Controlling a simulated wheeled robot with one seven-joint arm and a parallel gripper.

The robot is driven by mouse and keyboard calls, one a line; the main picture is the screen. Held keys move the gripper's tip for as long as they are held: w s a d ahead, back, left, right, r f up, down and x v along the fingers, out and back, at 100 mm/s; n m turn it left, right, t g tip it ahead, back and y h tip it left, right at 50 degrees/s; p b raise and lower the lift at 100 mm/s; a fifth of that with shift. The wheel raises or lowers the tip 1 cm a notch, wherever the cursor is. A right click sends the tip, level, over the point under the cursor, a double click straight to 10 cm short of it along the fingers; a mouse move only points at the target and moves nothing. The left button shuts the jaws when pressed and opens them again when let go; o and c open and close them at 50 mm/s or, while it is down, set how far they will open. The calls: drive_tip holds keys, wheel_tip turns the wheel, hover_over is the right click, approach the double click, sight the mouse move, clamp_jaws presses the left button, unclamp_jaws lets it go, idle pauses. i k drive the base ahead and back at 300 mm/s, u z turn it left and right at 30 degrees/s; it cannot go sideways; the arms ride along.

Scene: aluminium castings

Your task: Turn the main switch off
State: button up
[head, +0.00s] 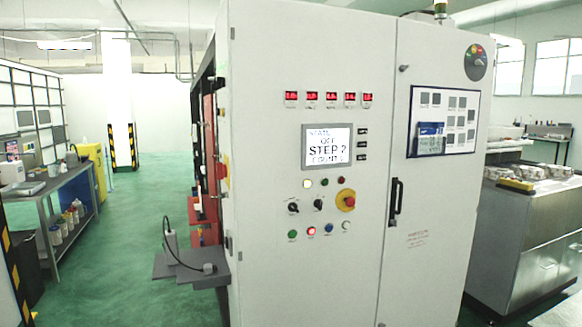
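A tall pale control cabinet (265,150) fills the middle of the head view. Its left door carries a red knob on a round yellow plate (346,200); no label is readable, so I cannot tell for sure that this is the main switch. Two black rotary selectors, a left one (293,207) and a right one (318,204), sit left of it. My gripper is not in view.
Round push buttons, one lit red (311,231), sit below the selectors. A black door handle (396,202) stands out on the right door. A grey shelf (190,268) juts from the cabinet's left side. A workbench (65,187) stands far left; green floor between is clear.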

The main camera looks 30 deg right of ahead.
sight(221, 169)
drive_tip(key=u, duration=0.65)
drive_tip(key=i, duration=3.2)
drive_tip(key=u, duration=2.3)
drive_tip(key=i, duration=0.65)
drive_tip(key=z, duration=3.45)
